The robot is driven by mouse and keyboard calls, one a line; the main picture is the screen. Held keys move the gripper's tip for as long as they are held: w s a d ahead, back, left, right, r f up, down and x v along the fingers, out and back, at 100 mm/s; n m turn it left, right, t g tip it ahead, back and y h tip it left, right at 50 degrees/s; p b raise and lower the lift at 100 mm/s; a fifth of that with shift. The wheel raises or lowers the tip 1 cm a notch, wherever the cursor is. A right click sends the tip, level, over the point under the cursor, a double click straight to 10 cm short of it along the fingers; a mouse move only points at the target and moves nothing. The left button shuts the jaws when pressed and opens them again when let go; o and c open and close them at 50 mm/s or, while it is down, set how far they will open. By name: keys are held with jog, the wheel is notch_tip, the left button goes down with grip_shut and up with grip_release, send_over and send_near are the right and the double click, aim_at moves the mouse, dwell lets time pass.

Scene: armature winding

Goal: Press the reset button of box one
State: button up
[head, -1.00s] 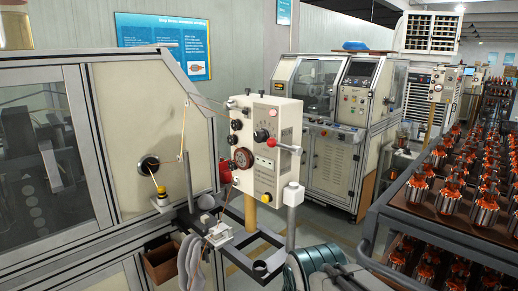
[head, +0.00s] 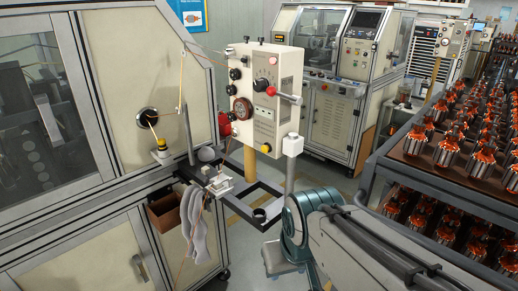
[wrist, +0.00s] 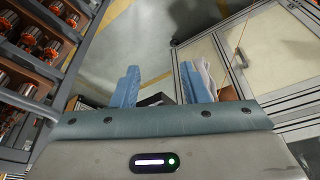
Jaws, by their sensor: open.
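A cream control box (head: 262,122) stands on a yellow post in the middle of the head view. Its faces carry dark knobs, dials and a red-balled lever (head: 271,91). A small yellow button (head: 265,148) is low on its front; I cannot read which control is the reset button, nor any box number. A similar box (head: 455,45) stands far back at the right. My gripper (wrist: 158,86) shows two blue fingers, apart and empty, in the wrist view, over the floor and machine side. In the head view my arm is at the lower right; the fingers are not discernible there.
A dark frame with a grey post (head: 292,165) stands before the box. A winding machine (head: 160,100) with a taut wire is at the left, with gloves (head: 195,225) hanging below. A rack of copper-wound armatures (head: 420,150) lines the right. Floor is open between.

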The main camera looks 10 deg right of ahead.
grip_shut()
dwell(1.5)
